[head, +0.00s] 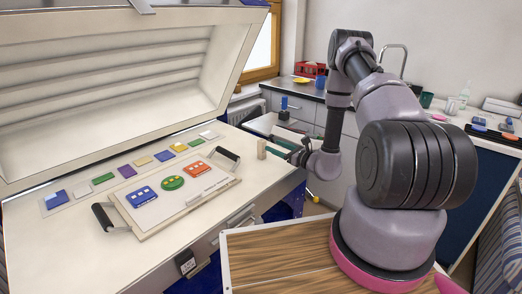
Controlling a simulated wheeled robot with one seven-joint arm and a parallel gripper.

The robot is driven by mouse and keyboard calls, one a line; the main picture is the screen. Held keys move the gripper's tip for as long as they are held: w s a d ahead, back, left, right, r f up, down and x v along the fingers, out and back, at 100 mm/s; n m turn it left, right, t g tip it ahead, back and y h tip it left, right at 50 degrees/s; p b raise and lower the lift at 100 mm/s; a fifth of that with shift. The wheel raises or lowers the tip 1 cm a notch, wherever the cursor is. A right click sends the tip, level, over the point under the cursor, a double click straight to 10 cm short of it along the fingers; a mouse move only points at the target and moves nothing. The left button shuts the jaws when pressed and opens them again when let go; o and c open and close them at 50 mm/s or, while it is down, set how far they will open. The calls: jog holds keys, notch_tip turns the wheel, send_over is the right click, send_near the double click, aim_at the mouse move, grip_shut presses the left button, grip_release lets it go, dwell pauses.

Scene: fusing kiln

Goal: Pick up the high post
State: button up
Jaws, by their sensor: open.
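A small pale beige post (261,149) stands upright at the right end of the kiln's light bed (60,242), just past the tray's far handle. It looks like the high post; no other post is clear to me. My gripper (276,148) is just right of the post, at about its height, with its fingers pointing left towards it. The gripper is open, small in the picture and partly hidden by its own wrist. A narrow gap seems to lie between the fingertips and the post.
A white tray (150,229) with dark handles carries blue, green and orange glass pieces. A strip of coloured samples (126,171) lies behind it. The raised kiln lid (110,85) overhangs the back left. A cluttered counter (440,112) stands behind my arm.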

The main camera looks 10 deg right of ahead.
aim_at(265, 141)
jog(key=x, duration=0.6)
jog(key=shift+w+a, duration=0.15)
jog(key=shift+a, duration=0.05)
grip_shut()
